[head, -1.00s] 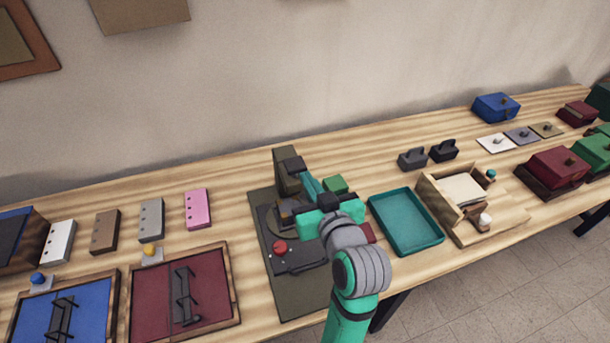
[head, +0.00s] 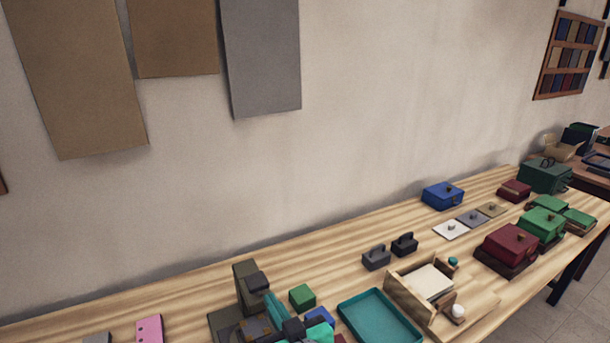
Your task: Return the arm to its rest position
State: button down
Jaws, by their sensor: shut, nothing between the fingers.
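My gripper (head: 293,328) is at the bottom edge of the head view, seen from behind and partly cut off by the frame. It is shut with nothing held, right beside the olive and dark press-like device (head: 246,285). A teal bar (head: 272,306) of that device rises next to it. I cannot tell whether gripper and device touch. Most of my arm is below the frame.
A green block (head: 302,297) and a blue block (head: 320,317) are close to my gripper. A teal tray (head: 378,318) and a wooden box (head: 440,296) stand to the right, with dark weights (head: 376,257) behind. The wall behind is clear below hanging sheets (head: 262,60).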

jog(key=s+d+f+m+h, duration=0.1)
jog(key=s+d+f+m, duration=0.1)
jog(key=s+f, duration=0.2)
jog(key=s+d+f+m+h, duration=0.2)
jog(key=s+f, duration=0.2)
jog(key=f, duration=0.4)
jog(key=s+d+f+m+t+h, duration=0.1)
jog(key=s+d+f+h, duration=0.1)
jog(key=s+f, duration=0.2)
jog(key=shift+s+f+m, duration=0.2)
jog(key=shift+f, duration=0.55)
jog(key=shift+s+f+m, duration=0.15)
jog(key=shift+f+m, duration=0.05)
jog(key=shift+f, duration=0.5)
jog(key=s+d+f+h, duration=0.2)
jog(key=s, duration=2.1)
jog(key=shift+d+f+t, duration=0.15)
jog(key=shift+f+t, duration=0.05)
jog(key=shift+t, duration=0.2)
